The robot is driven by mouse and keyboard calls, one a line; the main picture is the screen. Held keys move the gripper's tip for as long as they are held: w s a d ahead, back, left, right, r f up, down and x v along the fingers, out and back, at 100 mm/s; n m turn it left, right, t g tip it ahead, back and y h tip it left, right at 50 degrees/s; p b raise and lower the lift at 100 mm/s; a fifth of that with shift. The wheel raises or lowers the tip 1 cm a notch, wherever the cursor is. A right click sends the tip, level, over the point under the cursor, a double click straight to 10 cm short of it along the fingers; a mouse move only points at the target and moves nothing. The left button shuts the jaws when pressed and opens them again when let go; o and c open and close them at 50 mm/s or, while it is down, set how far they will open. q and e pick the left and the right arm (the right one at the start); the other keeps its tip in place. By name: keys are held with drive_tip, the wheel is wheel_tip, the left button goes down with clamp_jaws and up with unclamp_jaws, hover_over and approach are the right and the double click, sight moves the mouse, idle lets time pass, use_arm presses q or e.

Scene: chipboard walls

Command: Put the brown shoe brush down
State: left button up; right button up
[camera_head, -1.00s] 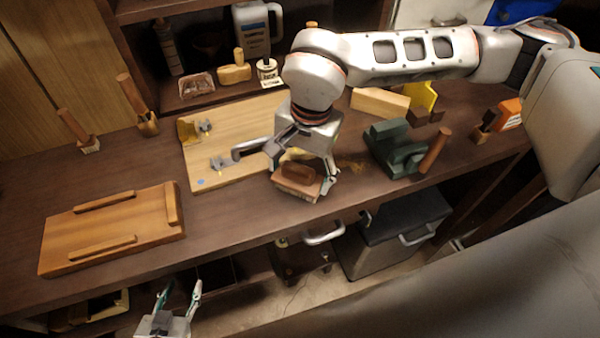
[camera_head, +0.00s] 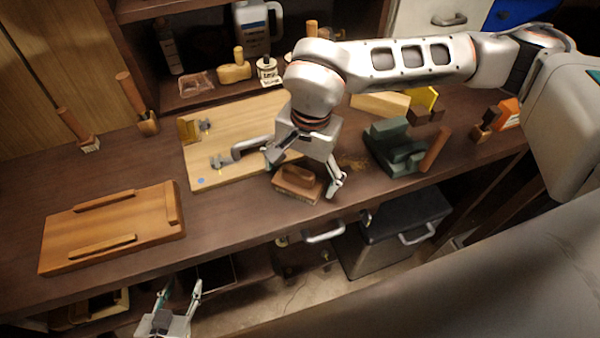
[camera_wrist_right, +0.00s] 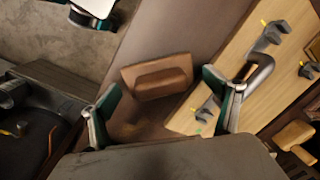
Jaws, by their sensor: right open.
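The brown shoe brush (camera_head: 299,184) lies on the dark workbench (camera_head: 232,215) near its front edge, beside the pale board. My right gripper (camera_head: 304,174) is above and around it, fingers spread, with a gap visible between the brush and the right-hand finger. In the right wrist view the brush (camera_wrist_right: 158,78) shows between the two open fingers (camera_wrist_right: 163,88), apart from both. My left gripper (camera_head: 180,289) is open and empty, low in front of the bench.
A pale board with metal clamps (camera_head: 222,180) lies just behind the brush. A brown wooden board (camera_head: 112,228) lies at left. A green block-like tool (camera_head: 393,147) stands at right. Bare bench lies between the brown board and the brush.

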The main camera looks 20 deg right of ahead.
sight(306, 171)
drive_tip(key=r, duration=0.4)
drive_tip(key=r+b, duration=0.1)
drive_tip(key=r, duration=0.3)
drive_tip(key=s+d+r, duration=0.1)
drive_tip(key=r, duration=0.3)
drive_tip(key=shift+w, duration=0.1)
